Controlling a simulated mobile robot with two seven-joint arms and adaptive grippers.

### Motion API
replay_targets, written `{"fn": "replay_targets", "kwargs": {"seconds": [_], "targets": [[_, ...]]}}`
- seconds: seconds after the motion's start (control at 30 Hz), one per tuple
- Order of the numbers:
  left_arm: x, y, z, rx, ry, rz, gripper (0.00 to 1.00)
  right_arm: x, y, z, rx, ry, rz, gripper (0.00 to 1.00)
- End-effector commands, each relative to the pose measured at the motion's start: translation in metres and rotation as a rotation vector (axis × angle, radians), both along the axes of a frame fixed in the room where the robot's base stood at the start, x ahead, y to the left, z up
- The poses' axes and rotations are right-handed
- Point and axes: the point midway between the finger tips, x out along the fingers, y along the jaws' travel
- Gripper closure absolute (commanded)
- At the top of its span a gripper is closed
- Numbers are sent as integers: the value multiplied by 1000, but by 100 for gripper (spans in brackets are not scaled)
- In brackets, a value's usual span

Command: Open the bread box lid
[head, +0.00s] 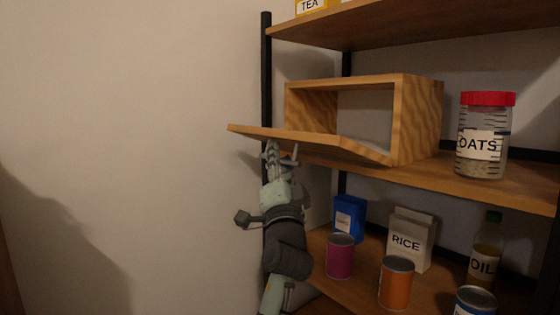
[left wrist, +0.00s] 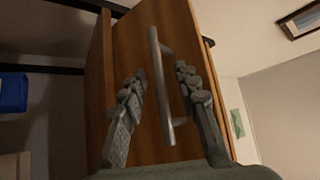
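The wooden bread box (head: 418,115) stands on the middle shelf, and its empty inside is visible. Its lid (head: 325,143) is swung down and outward, lying near level and sticking out past the shelf's front edge. My left gripper (head: 281,153) is just under the outer part of the lid, pointing up. In the left wrist view the lid's metal bar handle (left wrist: 162,85) lies between the two spread fingers of the left gripper (left wrist: 160,72). I see gaps between the handle and both fingers. My right gripper is not in view.
An oats jar (head: 484,135) with a red lid stands right of the box. The lower shelf holds a blue box (head: 349,217), a rice box (head: 408,240), an oil bottle (head: 486,263) and several cans. A black shelf post (head: 267,75) rises close behind my left gripper. The left side is open room before a bare wall.

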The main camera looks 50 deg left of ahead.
Motion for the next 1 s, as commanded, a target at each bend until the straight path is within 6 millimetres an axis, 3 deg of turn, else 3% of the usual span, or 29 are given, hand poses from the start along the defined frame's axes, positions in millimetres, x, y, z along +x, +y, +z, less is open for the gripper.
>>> {"fn": "replay_targets", "kwargs": {"seconds": [0.17,0.4,0.6,0.8,1.0], "targets": [[-1,0,19,3,-7,1,69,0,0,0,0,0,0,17],[-1,0,66,3,-7,0,69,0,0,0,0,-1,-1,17],[-2,0,96,6,-9,3,69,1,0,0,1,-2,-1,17],[-4,0,105,8,-12,5,69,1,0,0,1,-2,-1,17],[0,1,102,3,-2,3,69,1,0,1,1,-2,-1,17]]}}
